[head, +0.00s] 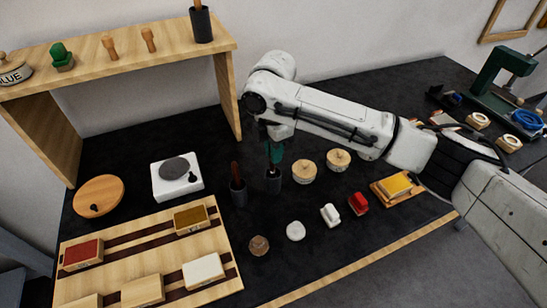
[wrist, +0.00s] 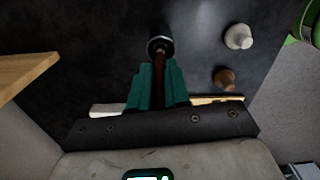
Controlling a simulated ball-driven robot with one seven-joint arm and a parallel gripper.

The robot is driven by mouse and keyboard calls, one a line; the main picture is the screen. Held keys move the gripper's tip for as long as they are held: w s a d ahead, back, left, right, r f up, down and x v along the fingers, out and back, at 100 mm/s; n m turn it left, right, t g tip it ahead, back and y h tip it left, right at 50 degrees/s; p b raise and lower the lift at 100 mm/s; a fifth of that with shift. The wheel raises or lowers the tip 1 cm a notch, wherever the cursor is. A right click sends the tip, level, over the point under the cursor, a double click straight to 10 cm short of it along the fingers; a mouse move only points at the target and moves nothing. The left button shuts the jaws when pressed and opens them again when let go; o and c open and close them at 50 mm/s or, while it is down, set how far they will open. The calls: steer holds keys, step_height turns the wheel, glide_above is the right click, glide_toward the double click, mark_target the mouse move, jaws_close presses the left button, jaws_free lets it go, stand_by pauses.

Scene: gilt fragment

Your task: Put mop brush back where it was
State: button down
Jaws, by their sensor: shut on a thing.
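My gripper (head: 274,152) is over the middle of the dark bench. Its teal fingers are shut on the brown handle (wrist: 159,78) of the mop brush. In the wrist view the handle runs from between the fingers to a dark cylinder with a pale rim (wrist: 160,46). In the head view this dark cylinder (head: 272,181) is just below the fingers, upright. The brush's lower end is hidden, and I cannot tell whether the cylinder touches the bench. A similar dark holder (head: 238,193) with a reddish-brown handle stands just left of it.
A wooden shelf (head: 110,62) at the back left bears another dark holder (head: 201,24) with a handle. A white scale (head: 178,180) and a wooden rack (head: 150,245) are on the left. Round lidded pots (head: 304,171) stand close right. A white round piece (head: 296,231) is in front.

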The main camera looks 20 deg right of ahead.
mark_target(274, 174)
steer(key=shift+f, duration=1.7)
steer(key=c, duration=1.1)
jaws_free()
step_height(274, 174, up, 12)
steer(key=shift+r+b, duration=0.2)
steer(key=shift+b, duration=0.6)
